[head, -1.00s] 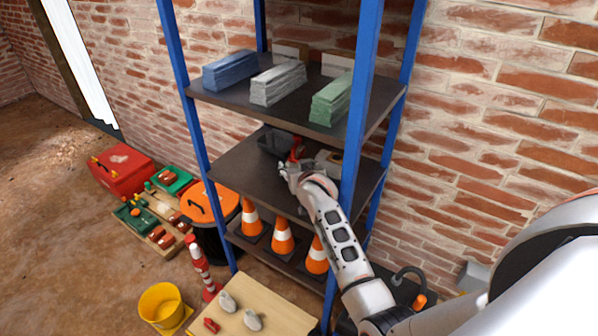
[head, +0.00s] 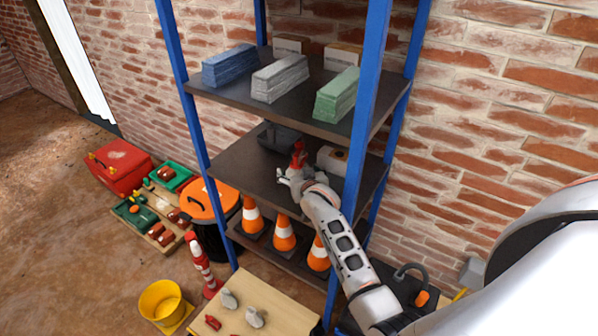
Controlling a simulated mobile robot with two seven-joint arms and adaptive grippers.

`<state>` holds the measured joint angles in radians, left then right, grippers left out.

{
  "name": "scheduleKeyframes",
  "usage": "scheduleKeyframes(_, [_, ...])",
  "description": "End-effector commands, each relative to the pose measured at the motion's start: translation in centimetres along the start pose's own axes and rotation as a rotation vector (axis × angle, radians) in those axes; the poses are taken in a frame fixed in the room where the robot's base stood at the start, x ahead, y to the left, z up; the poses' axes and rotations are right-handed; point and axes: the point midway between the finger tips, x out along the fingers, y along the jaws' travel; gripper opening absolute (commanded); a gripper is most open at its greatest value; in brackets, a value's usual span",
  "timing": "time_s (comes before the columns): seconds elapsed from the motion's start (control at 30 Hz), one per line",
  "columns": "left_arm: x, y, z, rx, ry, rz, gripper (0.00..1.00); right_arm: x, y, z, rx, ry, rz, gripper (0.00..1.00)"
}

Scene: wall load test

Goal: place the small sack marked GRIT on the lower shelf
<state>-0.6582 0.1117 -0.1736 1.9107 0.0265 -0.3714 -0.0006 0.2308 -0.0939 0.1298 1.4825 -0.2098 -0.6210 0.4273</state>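Two small pale grey lumps that may be sacks lie on a low wooden table, one at the left (head: 229,299) and one at the right (head: 255,318). I can read no GRIT marking on either. The blue-posted rack has an upper shelf, a middle shelf (head: 238,172) and a bottom level with cones. My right gripper (head: 287,180) is over the front part of the middle shelf, its fingers toward the left. Its finger gap is too small to make out. A red object (head: 298,155) shows just behind it; I cannot tell whether they touch. My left gripper is out of view.
Blue (head: 230,66), grey (head: 280,79) and green (head: 336,97) stacks fill the upper shelf. A dark bin (head: 278,137) and a pale box (head: 332,160) stand on the middle shelf. Orange cones (head: 284,233) stand below. The middle shelf's left front is bare.

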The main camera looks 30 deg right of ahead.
Motion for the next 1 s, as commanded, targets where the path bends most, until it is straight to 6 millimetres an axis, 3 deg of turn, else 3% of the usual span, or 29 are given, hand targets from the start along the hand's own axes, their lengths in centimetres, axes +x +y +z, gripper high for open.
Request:
scheduleKeyframes(0.2, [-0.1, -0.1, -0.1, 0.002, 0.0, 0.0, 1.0, -0.2, 0.0, -0.3, 0.0, 0.0, 0.0, 0.75])
scheduleKeyframes(0.37, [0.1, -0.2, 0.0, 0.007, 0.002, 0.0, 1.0, -1.7, 0.0, -0.1, 0.002, 0.0, 0.0, 0.75])
scheduleKeyframes(0.8, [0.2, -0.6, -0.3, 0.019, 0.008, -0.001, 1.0, -9.6, 0.0, -0.2, 0.002, 0.0, 0.0, 0.75])
scheduleKeyframes(1.0, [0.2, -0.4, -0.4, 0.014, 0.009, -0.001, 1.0, -11.6, -0.1, -0.2, 0.001, 0.0, -0.001, 0.75])
